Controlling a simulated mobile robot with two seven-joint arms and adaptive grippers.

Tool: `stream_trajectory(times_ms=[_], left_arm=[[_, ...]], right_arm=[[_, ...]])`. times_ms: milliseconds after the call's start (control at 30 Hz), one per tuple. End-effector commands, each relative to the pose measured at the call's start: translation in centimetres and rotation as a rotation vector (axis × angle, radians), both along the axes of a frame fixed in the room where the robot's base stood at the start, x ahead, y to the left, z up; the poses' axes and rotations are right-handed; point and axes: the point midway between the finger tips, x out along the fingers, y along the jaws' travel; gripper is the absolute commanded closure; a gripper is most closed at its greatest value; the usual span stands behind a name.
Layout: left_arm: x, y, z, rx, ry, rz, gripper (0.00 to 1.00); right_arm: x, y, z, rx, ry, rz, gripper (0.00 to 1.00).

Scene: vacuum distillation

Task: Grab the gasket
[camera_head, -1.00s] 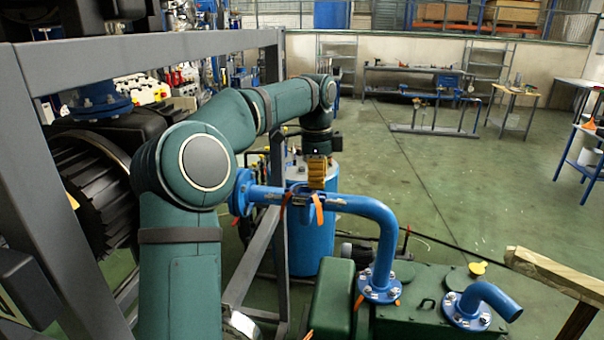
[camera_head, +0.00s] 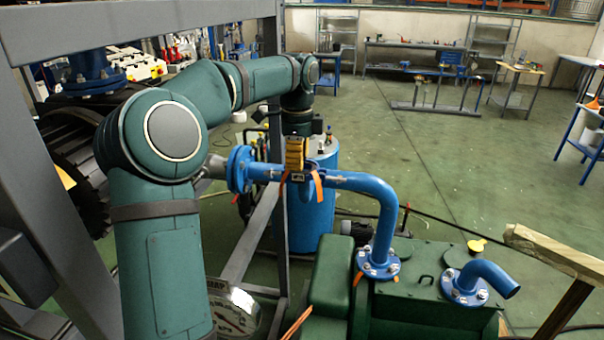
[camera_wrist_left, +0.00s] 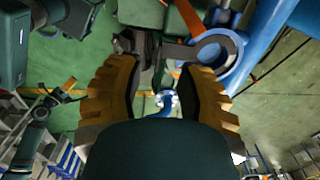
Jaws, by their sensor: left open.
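My left gripper (camera_head: 296,178) points down at the blue pipe joint by the drum in the head view. In the left wrist view its yellow-padded fingers (camera_wrist_left: 160,66) are open and apart. A grey ring with a flat tab (camera_wrist_left: 180,52), which looks to be the gasket, lies just beyond the fingertips. Its tab reaches into the space between them, and its ring is to the right, beside the blue pipe. I cannot tell whether the fingers touch it. In the head view the gasket is hard to make out behind the gripper. My right gripper is not in view.
The blue pipe (camera_head: 365,186) bends down to a green machine (camera_head: 400,300). Orange strips (camera_head: 318,187) hang at the joint. A blue drum (camera_head: 312,215) stands behind it. A grey frame (camera_head: 140,25) stands left, and a wooden beam (camera_head: 555,250) is at right.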

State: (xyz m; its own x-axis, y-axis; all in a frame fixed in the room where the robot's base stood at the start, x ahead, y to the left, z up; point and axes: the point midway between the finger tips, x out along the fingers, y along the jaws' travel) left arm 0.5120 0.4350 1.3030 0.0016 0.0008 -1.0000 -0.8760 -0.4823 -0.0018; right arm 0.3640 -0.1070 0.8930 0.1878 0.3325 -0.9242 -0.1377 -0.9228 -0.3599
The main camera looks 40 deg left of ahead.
Motion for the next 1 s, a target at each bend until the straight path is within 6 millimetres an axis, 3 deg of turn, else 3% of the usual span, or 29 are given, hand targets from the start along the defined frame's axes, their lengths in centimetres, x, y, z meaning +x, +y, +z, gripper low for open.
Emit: stream_trajectory(times_ms=[233, 567, 700, 1000], left_arm=[[-0.2, -0.2, -3.6, -0.001, 0.003, 0.001, 0.63], [-0.2, -0.2, -4.2, 0.0, 0.001, 0.001, 0.63], [-0.2, -0.2, -4.2, 0.0, 0.001, 0.001, 1.0], [-0.2, -0.2, -4.1, 0.0, 0.001, 0.001, 1.0]], right_arm=[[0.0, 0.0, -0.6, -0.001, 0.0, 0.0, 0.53], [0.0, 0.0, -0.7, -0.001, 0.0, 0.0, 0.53], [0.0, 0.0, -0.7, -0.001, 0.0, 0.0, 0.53], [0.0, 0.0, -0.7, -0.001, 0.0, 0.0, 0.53]])
